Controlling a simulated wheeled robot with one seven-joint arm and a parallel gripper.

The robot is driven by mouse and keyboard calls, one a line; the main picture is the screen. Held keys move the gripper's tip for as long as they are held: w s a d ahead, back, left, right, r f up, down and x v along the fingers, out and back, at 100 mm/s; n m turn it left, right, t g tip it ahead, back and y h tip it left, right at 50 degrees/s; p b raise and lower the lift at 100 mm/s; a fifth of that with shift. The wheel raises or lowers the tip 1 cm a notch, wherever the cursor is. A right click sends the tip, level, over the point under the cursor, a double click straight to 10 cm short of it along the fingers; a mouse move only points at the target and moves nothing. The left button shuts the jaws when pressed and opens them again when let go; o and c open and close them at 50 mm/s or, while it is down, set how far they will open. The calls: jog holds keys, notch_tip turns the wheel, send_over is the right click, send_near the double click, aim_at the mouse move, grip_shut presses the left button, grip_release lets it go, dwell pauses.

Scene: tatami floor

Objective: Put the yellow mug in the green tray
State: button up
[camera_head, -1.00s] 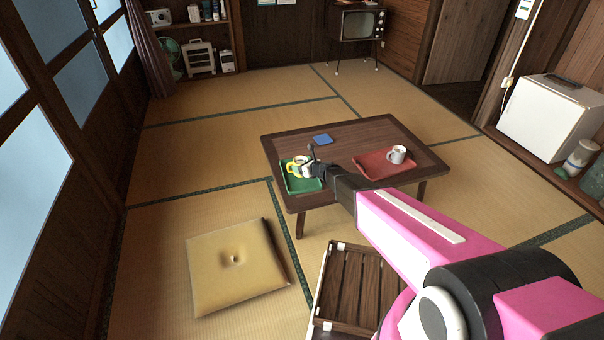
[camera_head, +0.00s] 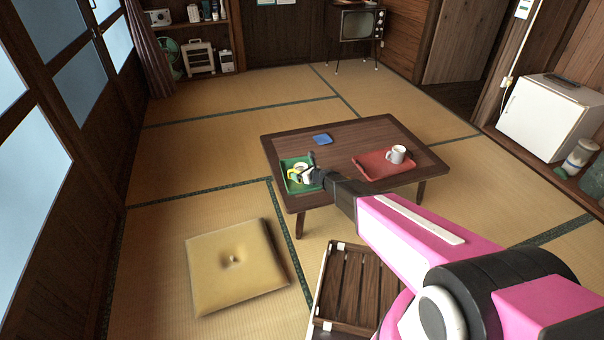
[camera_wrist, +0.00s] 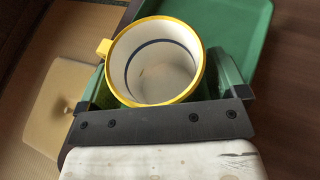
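The yellow mug (camera_head: 293,174), white inside with a blue ring and a yellow rim, is upright over the green tray (camera_head: 309,187) on the left of the low table. In the wrist view the mug (camera_wrist: 155,75) sits between the two fingers of my gripper (camera_wrist: 157,72), which meet its sides; its handle points to the upper left. The green tray (camera_wrist: 237,25) shows behind and beside it. In the head view my gripper (camera_head: 308,174) is at the mug, low over the tray. Whether the mug's base touches the tray is hidden.
The dark wooden table (camera_head: 347,137) also bears a red tray (camera_head: 372,169) with a grey-white mug (camera_head: 396,154) and a blue coaster (camera_head: 322,139). A floor cushion (camera_head: 236,268) lies in front left. A slatted wooden crate (camera_head: 352,290) is nearer to me.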

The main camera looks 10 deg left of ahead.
jog(key=shift+d+r, duration=0.1)
jog(key=shift+r, duration=0.1)
jog(key=s+d+r+n+g+h, duration=0.2)
jog(key=s+d+r+n+h, duration=0.2)
jog(key=d, duration=1)
jog(key=s+d+r+n+g+h, duration=0.2)
jog(key=s+d+r+n+h, duration=0.1)
jog(key=s+d+r+n, duration=0.6)
jog(key=s+d+r+n+g+h, duration=0.3)
jog(key=s+d+r+n, duration=0.3)
jog(key=d, duration=1.5)
jog(key=s+n+h, duration=0.1)
jog(key=s+n, duration=0.4)
jog(key=s, duration=0.1)
jog(key=shift+d+r+n+h, duration=0.2)
jog(key=shift+n+h, duration=0.1)
jog(key=shift+n, duration=0.1)
